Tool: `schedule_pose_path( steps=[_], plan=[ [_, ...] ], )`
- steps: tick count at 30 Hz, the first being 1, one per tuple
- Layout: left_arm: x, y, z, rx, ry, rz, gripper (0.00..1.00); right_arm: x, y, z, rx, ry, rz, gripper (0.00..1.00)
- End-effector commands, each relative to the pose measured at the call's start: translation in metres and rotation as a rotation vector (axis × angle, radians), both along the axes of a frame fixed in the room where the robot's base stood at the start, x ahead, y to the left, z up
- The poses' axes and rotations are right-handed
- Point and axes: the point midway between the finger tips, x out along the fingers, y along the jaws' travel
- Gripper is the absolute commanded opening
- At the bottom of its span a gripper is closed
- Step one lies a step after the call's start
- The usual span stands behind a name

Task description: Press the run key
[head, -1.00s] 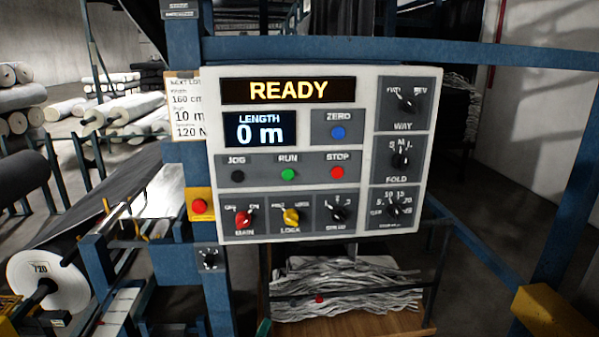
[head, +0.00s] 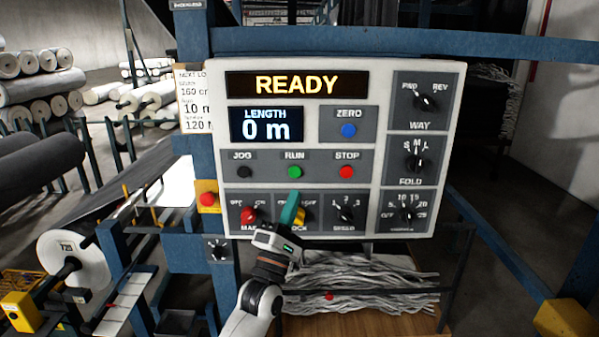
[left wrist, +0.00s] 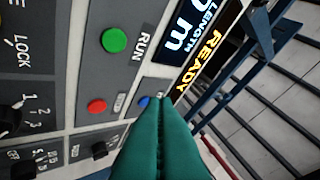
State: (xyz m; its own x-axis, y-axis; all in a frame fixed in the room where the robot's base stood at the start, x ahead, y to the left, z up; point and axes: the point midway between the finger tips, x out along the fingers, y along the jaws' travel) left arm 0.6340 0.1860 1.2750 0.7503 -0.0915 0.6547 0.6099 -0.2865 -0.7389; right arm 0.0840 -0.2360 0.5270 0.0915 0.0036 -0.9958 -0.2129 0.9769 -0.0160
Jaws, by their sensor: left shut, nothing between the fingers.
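The green RUN key (head: 295,172) sits in the middle row of the white control panel (head: 420,80), between the black JOG key (head: 244,172) and the red STOP key (head: 346,172). The panel reads READY and 0 m. My left gripper (head: 293,196) is shut and empty, its green fingers pointing up just below the RUN key and partly covering the yellow LOCK knob (head: 300,215). In the left wrist view the shut fingers (left wrist: 160,100) are in front of the panel, with the RUN key (left wrist: 114,40) clear of them. My right gripper is out of view.
A red MAIN knob (head: 249,215) and a SPEED knob (head: 344,213) flank the gripper. A red button on a yellow box (head: 208,199) is left of the panel. Blue frame bars (head: 400,45) surround the panel.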

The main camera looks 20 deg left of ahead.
Motion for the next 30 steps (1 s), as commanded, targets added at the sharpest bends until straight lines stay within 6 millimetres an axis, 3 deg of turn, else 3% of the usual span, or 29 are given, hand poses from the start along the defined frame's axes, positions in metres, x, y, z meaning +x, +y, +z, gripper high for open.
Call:
schedule_pose_path(
  steps=[11, 30],
  plan=[
    [0.005, 0.001, -0.002, 0.003, 0.001, 0.002, 0.00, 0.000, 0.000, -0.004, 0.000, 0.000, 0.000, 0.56],
    [0.078, 0.023, -0.003, 0.003, 0.001, 0.002, 0.00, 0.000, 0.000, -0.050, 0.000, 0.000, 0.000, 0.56]
  ],
)
